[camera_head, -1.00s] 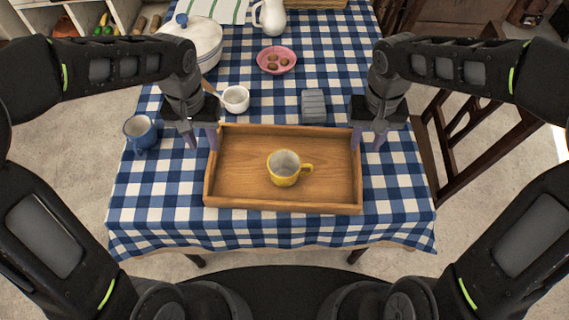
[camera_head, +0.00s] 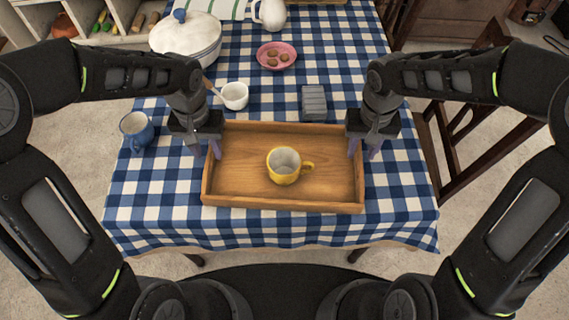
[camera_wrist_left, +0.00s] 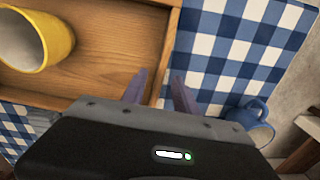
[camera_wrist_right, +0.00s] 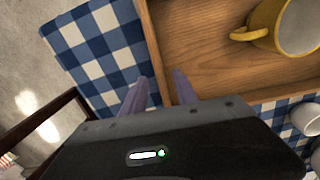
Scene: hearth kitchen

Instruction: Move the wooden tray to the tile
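The wooden tray (camera_head: 235,200) lies on the checked tablecloth with a yellow mug (camera_head: 283,167) standing in it. My left gripper (camera_head: 206,149) is at the tray's left wall. In the left wrist view its fingers (camera_wrist_left: 160,92) are apart, one on each side of the wall. My right gripper (camera_head: 364,149) is at the right wall. In the right wrist view its fingers (camera_wrist_right: 160,92) also straddle the wall, with gaps visible. I cannot clearly identify a tile; a grey ridged block (camera_head: 314,102) lies behind the tray.
A blue mug (camera_head: 137,130) stands left of the tray. Behind are a white cup (camera_head: 235,96), a pink plate (camera_head: 275,56) with brown pieces, a white pot (camera_head: 187,38) and a white jug (camera_head: 271,13). A wooden chair (camera_head: 465,130) stands at the right.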

